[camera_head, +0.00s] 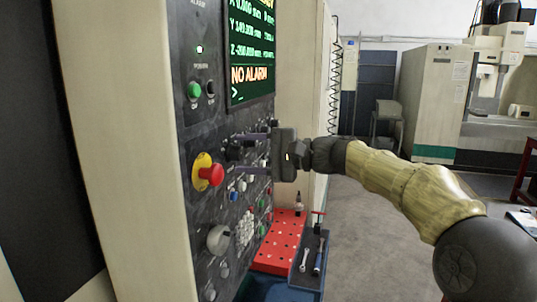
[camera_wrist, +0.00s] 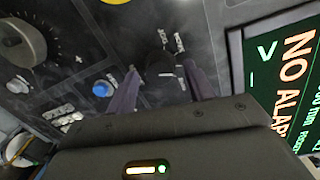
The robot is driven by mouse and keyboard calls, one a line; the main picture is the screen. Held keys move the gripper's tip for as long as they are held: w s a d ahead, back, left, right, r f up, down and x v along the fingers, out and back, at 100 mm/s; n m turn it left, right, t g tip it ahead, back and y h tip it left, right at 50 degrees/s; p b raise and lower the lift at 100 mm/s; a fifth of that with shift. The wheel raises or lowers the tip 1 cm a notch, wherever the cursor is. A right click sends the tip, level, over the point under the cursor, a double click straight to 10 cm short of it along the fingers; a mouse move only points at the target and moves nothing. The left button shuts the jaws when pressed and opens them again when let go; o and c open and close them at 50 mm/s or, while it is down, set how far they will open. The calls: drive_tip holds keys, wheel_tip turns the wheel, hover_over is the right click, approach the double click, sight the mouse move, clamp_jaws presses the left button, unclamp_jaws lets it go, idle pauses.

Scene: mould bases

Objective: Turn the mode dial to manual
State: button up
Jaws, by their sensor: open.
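The mode dial appears to be the small black knob (camera_wrist: 160,66) with small white labels around it on the dark control panel. The labels are too blurred to read, so its setting is unclear. In the head view the dial (camera_head: 233,150) is partly hidden by my gripper (camera_head: 238,152). My gripper is open, its fingers pointing at the panel. In the wrist view the two purple-grey fingers stand on either side of the dial, with dark gaps between them and it. Whether either finger touches it is not clear.
A red emergency button (camera_head: 211,174) on a yellow base sits left of my gripper. A large grey handwheel (camera_head: 218,239) and several small buttons lie below. The screen (camera_head: 250,50) reads NO ALARM. A red perforated tray (camera_head: 281,240) and a blue tool tray (camera_head: 307,262) stand lower right.

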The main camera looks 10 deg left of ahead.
drive_tip(key=d+b, duration=0.3)
drive_tip(key=d, duration=1.4)
drive_tip(key=shift+s+r+b, duration=0.15)
drive_tip(key=shift+r+b, duration=0.15)
drive_tip(key=shift+r, duration=0.15)
drive_tip(key=shift+d, duration=0.1)
wheel_tip(320, 180, down, 24)
drive_tip(key=s+d+m+t+h+p, duration=0.1)
drive_tip(key=s+d+m+t+h, duration=0.15)
drive_tip(key=h, duration=0.65)
drive_tip(key=s+d+f+n+h+p, duration=0.1)
drive_tip(key=s+d+f+n+h, duration=0.1)
drive_tip(key=s+d+f+h, duration=0.2)
drive_tip(key=s+d+f+n+h, duration=0.3)
drive_tip(key=s+d+f, duration=0.6)
drive_tip(key=s+f, duration=0.3)
drive_tip(key=shift+s+d+f+h+p, duration=0.15)
drive_tip(key=shift+s+f+h+p, duration=0.15)
drive_tip(key=shift+s+h, duration=0.5)
